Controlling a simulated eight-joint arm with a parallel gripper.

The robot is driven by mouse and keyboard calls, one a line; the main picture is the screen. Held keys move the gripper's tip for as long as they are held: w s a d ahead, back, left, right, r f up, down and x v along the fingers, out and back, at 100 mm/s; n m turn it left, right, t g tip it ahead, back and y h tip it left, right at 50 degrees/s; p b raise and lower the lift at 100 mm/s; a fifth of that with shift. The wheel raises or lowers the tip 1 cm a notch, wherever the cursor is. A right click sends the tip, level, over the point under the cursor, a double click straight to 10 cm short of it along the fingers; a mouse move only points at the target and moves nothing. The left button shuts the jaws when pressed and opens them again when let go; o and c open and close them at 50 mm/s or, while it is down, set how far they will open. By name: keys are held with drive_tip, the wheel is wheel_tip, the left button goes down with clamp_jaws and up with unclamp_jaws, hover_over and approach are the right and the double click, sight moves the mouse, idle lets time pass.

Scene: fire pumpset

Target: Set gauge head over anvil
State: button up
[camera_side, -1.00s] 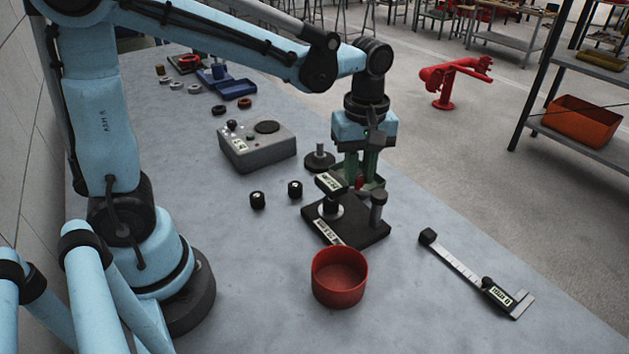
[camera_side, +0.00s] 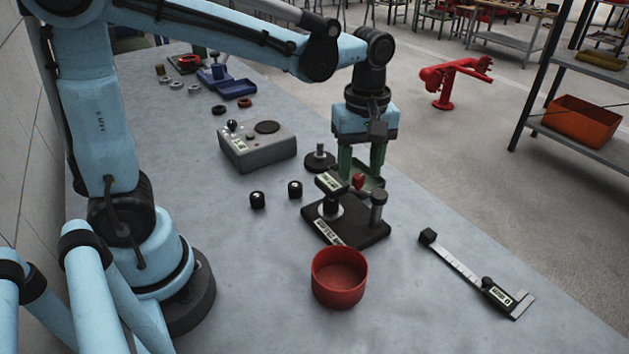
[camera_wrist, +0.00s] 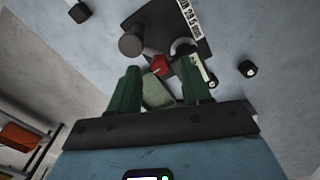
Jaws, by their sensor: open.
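The gauge stand has a black base plate (camera_side: 347,229) with a white label on its front edge. A black gauge head (camera_side: 331,184) with a pale label appears above a round silver anvil (camera_side: 329,208); the exact alignment is hard to tell. A grey post with a knob (camera_side: 378,200) stands at the base's right. A small red part (camera_side: 358,181) shows beside the head, and in the wrist view (camera_wrist: 160,65). My gripper (camera_side: 361,178) is open, its green fingers pointing down behind the stand, spread either side of the red part and apparently empty.
A red bowl (camera_side: 339,278) is in front, and a caliper-like gauge (camera_side: 468,270) lies right. Two small black cylinders (camera_side: 257,200) and a grey control box (camera_side: 257,148) are left. Table between bowl and caliper is clear.

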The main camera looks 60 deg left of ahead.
wheel_tip(320, 180, up, 11)
idle(0.5)
drive_tip(key=shift+f, duration=0.1)
drive_tip(key=m+t, duration=0.7)
drive_tip(key=m, duration=0.7)
approach(355, 177)
drive_tip(key=a+f, duration=0.4)
drive_tip(key=shift+s, duration=0.2)
